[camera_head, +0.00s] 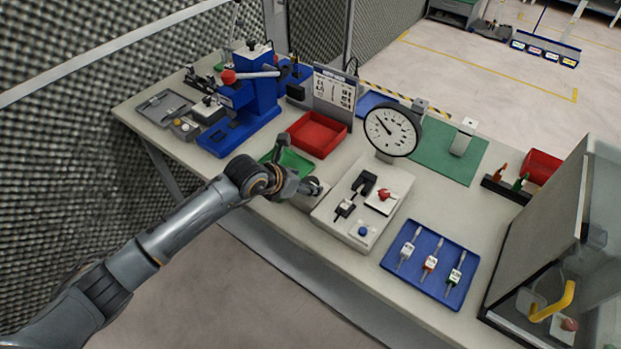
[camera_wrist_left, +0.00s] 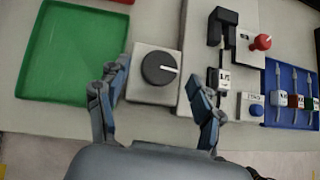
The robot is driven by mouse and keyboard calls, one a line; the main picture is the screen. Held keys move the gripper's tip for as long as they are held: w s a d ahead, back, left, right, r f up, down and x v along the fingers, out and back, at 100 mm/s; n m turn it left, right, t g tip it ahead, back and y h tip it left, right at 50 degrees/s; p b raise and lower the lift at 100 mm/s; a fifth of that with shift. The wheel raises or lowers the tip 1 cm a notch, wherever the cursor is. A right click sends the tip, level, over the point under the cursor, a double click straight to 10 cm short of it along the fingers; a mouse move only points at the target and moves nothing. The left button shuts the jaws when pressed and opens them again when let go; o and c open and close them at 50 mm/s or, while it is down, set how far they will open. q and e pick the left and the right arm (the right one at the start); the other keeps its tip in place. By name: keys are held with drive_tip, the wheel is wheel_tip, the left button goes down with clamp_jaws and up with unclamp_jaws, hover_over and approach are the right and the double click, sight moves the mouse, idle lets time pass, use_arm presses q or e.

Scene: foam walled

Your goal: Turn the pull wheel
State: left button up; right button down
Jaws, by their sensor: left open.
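In the left wrist view, a round black knob with a white pointer line (camera_wrist_left: 158,68), which looks like the pull wheel, sits on a small light grey box (camera_wrist_left: 143,94). My left gripper (camera_wrist_left: 160,74) is open and empty, with one finger on each side of the box; I cannot tell whether either touches it. In the head view my left gripper (camera_head: 312,183) is over the bench's front edge at this box, and the knob is mostly hidden behind it. A round white dial gauge (camera_head: 391,130) stands behind. My right gripper is not in view.
Right of the box is a grey plate (camera_head: 340,215) with a black clamp, a red knob (camera_head: 384,195) and a blue button (camera_head: 362,231). A blue tray (camera_head: 421,284) holds labelled tools. A green tray (camera_wrist_left: 75,50) lies left, a red tray (camera_head: 318,134) behind.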

sight(310, 182)
use_arm(q)
drive_tip(key=shift+x, duration=1.95)
drive_tip(key=c, duration=1.2)
drive_tip(key=m+b, duration=0.1)
drive_tip(key=b, duration=0.1)
drive_tip(key=m+g+h+b, duration=0.1)
drive_tip(key=b, duration=0.1)
drive_tip(key=shift+f, duration=0.3)
drive_tip(key=shift+r+b, duration=0.2)
drive_tip(key=shift+b, duration=0.3)
drive_tip(key=shift+m+g, duration=0.3)
drive_tip(key=shift+r, duration=0.1)
drive_tip(key=o, duration=1.2)
